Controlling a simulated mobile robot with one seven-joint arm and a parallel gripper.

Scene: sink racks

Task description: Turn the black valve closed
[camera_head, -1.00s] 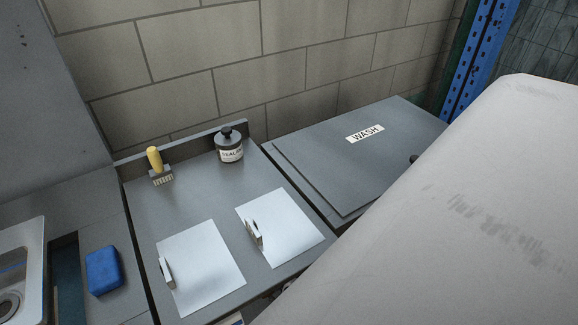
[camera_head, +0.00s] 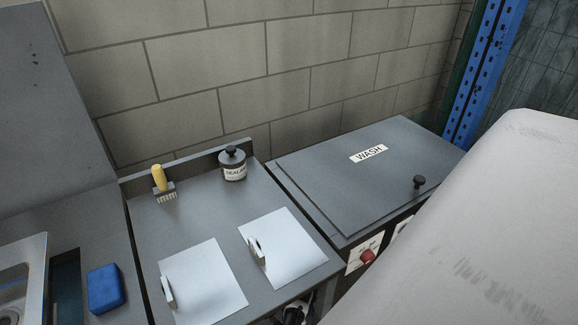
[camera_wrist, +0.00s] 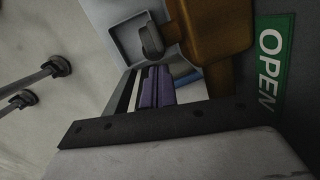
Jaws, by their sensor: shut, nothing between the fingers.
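In the wrist view my gripper (camera_wrist: 155,70) is shut and empty, its two purplish-dark fingers close together above the dark bar of the hand. A dark grey lever-like piece (camera_wrist: 151,40) is just beyond the fingertips, in front of a pale grey recessed plate; it may be the black valve's handle, but I cannot be sure. I cannot tell whether the fingers touch it. An orange-brown body (camera_wrist: 215,40) is close beside it on the right. A green sign reading OPEN (camera_wrist: 270,65) is at the right edge. My gripper is not visible in the head view.
Two rods with dark ends (camera_wrist: 58,66) are at the left of the wrist view. In the head view, a WASH lid (camera_head: 345,180) has a black knob (camera_head: 419,182), with a red knob (camera_head: 367,257) below. A SEALANT bottle (camera_head: 233,168), brush (camera_head: 160,180) and blue sponge (camera_head: 104,287) are leftward.

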